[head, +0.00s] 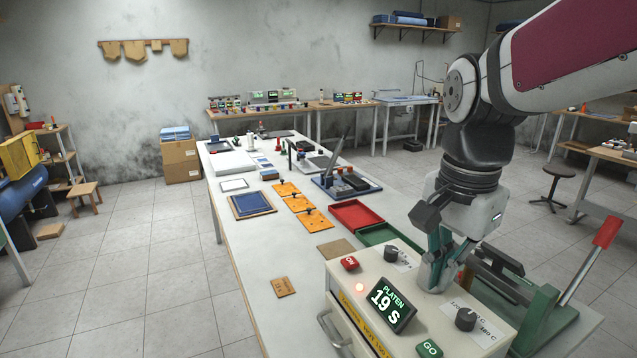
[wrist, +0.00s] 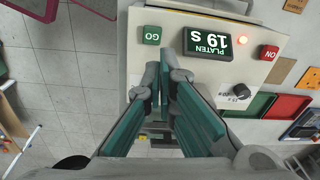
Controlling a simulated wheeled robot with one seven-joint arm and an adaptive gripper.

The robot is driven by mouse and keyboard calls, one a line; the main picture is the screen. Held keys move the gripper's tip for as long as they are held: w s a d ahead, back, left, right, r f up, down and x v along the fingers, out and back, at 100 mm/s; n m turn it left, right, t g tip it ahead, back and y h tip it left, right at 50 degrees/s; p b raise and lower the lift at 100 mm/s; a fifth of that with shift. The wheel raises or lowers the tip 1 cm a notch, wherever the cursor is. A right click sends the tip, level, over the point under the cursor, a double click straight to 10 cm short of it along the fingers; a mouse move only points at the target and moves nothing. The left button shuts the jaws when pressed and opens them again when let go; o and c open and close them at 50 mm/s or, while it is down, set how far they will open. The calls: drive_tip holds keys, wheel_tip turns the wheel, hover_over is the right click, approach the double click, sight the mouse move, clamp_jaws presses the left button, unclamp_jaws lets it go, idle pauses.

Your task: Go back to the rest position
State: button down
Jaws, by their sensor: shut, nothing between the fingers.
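My gripper (head: 437,271) is low over the right part of a pale control box (head: 348,268) in the head view, fingers pointing down. The box carries a display (head: 389,304) reading "PLATEN 19 S", a green GO button (head: 429,348), a red ON button (head: 350,263), a lit red lamp (head: 360,287) and black knobs (head: 466,318). Whether the fingertips touch the box is unclear.
A green press with a red-handled lever (head: 606,232) stands right of the box, close to my arm. The long white table (head: 245,245) holds red (head: 355,214) and green (head: 388,234) trays and orange plates (head: 298,203).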

drive_tip(key=s+r+n+t, duration=0.1)
drive_tip(key=s+n+t, duration=0.3)
drive_tip(key=s+n, duration=0.6)
drive_tip(key=shift+n+t, duration=0.3)
drive_tip(key=shift+n, duration=0.7)
idle(6.0)
